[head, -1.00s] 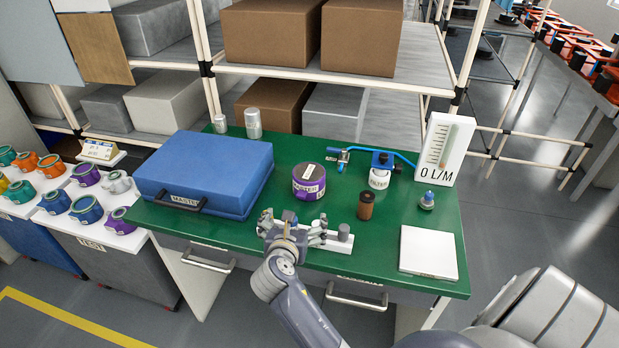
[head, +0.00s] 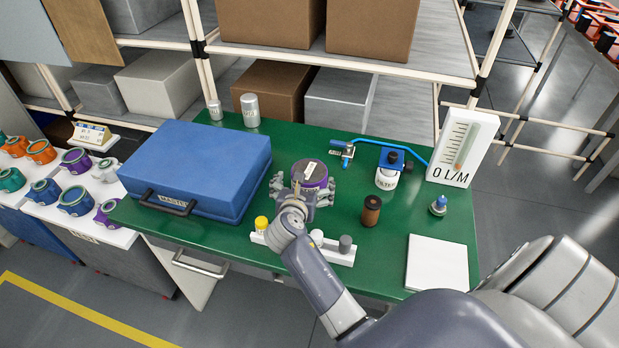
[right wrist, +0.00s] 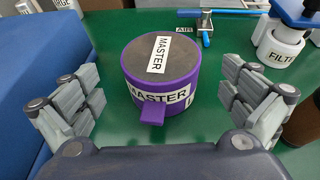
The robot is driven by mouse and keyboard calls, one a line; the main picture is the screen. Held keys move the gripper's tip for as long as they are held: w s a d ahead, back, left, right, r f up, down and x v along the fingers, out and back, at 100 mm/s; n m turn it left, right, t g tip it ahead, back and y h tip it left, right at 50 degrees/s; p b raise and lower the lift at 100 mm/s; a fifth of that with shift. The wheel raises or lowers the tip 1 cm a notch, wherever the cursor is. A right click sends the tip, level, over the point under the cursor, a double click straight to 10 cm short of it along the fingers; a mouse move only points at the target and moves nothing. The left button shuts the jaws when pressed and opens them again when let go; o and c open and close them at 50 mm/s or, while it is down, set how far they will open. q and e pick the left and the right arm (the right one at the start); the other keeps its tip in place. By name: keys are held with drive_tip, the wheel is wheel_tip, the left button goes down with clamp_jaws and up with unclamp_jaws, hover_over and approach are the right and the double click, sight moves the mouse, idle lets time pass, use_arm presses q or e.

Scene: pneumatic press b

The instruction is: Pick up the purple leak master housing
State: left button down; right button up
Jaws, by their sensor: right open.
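The purple leak master housing (head: 314,172) stands upright on the green table, a short round body with a dark top and "MASTER" labels. In the right wrist view the housing (right wrist: 160,72) sits centred ahead of the palm, with a small purple tab facing me. My right gripper (head: 303,188) is open at its near side. In the right wrist view the fingers of the right gripper (right wrist: 160,88) stand left and right of the housing, with green table showing between each finger and the purple wall. My left gripper is not in view.
A blue master case (head: 200,165) lies left of the housing. A white strip with yellow and grey knobs (head: 342,257) lies under my forearm. A brown cylinder (head: 371,210), a filter (head: 387,180) and a flow meter (head: 462,148) stand to the right. A white plate (head: 437,265) lies front right.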

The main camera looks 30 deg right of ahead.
sight(309, 174)
drive_tip(key=shift+w+d+f, duration=0.3)
drive_tip(key=shift+w+d, duration=0.15)
drive_tip(key=shift+w, duration=0.05)
drive_tip(key=shift+p+x, duration=0.35)
drive_tip(key=shift+x, duration=2.35)
drive_tip(key=shift+s+f, duration=0.15)
drive_tip(key=shift+c, duration=0.6)
drive_tip(key=c, duration=1.3)
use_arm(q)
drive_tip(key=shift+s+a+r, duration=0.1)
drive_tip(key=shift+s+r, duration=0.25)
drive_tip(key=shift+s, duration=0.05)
use_arm(e)
drive_tip(key=shift+c, duration=0.2)
